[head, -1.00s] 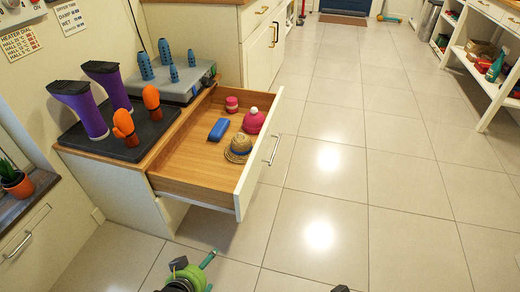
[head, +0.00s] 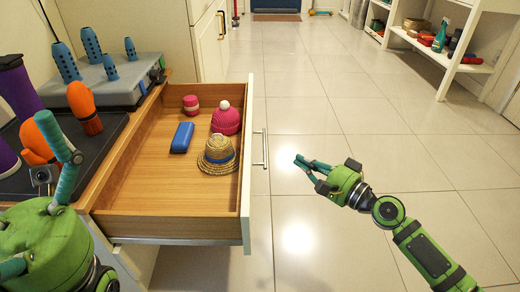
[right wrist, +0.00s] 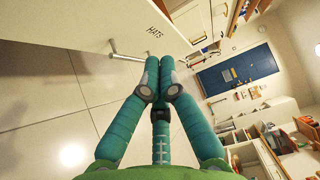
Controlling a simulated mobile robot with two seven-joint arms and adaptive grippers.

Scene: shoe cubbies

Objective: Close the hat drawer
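The hat drawer (head: 247,185) stands pulled far out from its cabinet, with its white front facing right. Its front also shows in the right wrist view (right wrist: 75,22), with the label "HATS" and the bar handle (right wrist: 125,57). Inside are a pink bobble hat (head: 227,119), a straw hat (head: 217,156), a small pink hat (head: 191,104) and a blue case (head: 182,138). My right gripper (head: 297,163) is shut and empty, to the right of the handle (head: 263,150) and apart from it. My left gripper (head: 38,210) is open and empty at the lower left, beside the cabinet top.
A dark tray (head: 105,147) with purple boots and orange boot shapes lies on the cabinet top. A grey box (head: 125,88) with blue pegs stands behind it. White shelves (head: 455,70) stand far right. The tiled floor right of the drawer is clear.

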